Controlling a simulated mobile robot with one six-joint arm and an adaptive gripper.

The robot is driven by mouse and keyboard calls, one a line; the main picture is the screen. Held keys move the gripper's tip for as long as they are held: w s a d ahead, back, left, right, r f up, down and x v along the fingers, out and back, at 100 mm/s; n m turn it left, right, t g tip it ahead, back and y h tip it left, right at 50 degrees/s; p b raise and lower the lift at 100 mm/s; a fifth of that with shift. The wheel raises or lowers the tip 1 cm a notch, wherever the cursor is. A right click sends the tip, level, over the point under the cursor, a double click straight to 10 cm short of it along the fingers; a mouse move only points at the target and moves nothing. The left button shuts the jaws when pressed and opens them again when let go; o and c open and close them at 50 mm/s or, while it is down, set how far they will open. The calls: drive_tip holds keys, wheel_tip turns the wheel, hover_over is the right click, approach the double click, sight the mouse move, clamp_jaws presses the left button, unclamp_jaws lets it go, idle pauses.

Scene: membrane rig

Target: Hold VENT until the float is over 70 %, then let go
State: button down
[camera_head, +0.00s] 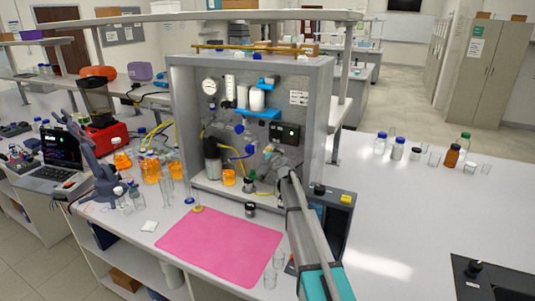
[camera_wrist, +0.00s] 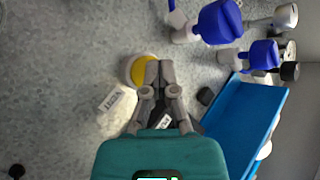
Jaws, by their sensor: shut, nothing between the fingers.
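A round yellow button (camera_wrist: 136,68) in a pale ring sits on the grey panel (camera_wrist: 60,60) in the wrist view. My gripper (camera_wrist: 158,68) is shut and empty, its fingertips in front of the button's right part and hiding it. Whether they touch or press it I cannot tell. A white label (camera_wrist: 115,103) lies left of the fingers; its print is too blurred to read surely. In the head view my gripper (camera_head: 269,152) is at the rig's panel, below a dark box with a green display (camera_head: 286,134). A pale upright tube (camera_head: 229,88) may hold the float; its level is unreadable.
Blue-handled valves (camera_wrist: 222,20) and a blue shelf (camera_wrist: 245,112) stand out from the panel, right of my fingers in the wrist view. In the head view, orange-filled flasks (camera_head: 150,170) are left of the rig.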

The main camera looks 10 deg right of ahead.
drive_tip(key=shift+s, duration=0.1)
idle(0.5)
drive_tip(key=shift+s+a, duration=0.5)
drive_tip(key=shift+s, duration=0.2)
drive_tip(key=s+a, duration=0.1)
drive_tip(key=s, duration=0.1)
drive_tip(key=s+a, duration=0.2)
idle(0.7)
